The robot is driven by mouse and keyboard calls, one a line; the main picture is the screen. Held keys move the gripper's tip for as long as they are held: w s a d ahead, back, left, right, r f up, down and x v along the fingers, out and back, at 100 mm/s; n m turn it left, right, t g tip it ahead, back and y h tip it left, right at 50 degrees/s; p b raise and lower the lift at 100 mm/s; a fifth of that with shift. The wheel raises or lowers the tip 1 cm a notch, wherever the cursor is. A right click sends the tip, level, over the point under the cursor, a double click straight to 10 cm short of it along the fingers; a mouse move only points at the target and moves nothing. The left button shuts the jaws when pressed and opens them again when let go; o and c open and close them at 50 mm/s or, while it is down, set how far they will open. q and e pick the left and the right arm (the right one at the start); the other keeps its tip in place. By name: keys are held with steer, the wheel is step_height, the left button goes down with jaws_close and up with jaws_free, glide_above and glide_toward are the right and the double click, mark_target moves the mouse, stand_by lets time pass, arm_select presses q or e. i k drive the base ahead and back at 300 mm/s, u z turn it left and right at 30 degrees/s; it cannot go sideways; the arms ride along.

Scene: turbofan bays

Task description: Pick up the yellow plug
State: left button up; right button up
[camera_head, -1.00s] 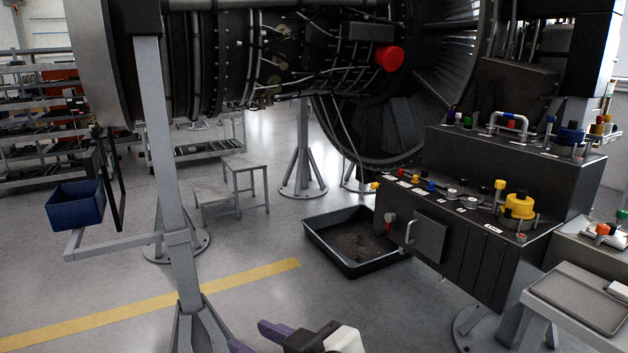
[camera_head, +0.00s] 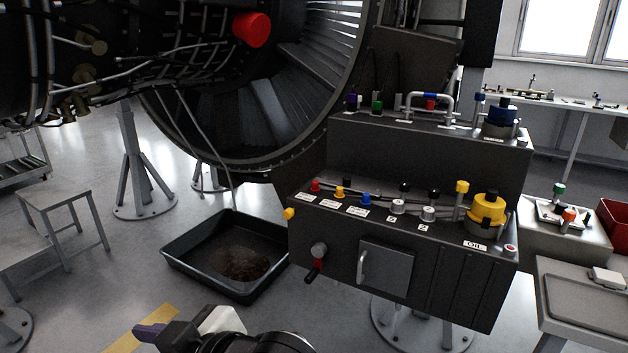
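Several yellow parts show on the lower dark step of the stepped panel box (camera_head: 455,285), and I cannot tell which is the plug named. A small yellow plug (camera_head: 340,192) stands in the front-left row between a red and a blue one. A yellow-topped post (camera_head: 461,187) stands farther right. A large yellow cap (camera_head: 487,209) sits on a grey cylinder beside the OIL label. A yellow knob (camera_head: 289,213) sticks out of the box's left end. My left gripper is out of view.
A black drip tray (camera_head: 180,262) lies on the floor left of the box. The engine with a red cap (camera_head: 252,29) hangs above. A grey side table (camera_head: 590,305) is at right.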

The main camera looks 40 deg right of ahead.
mark_target(339, 194)
steer(key=z, duration=0.9)
steer(key=i, duration=1.45)
steer(key=z, duration=0.75)
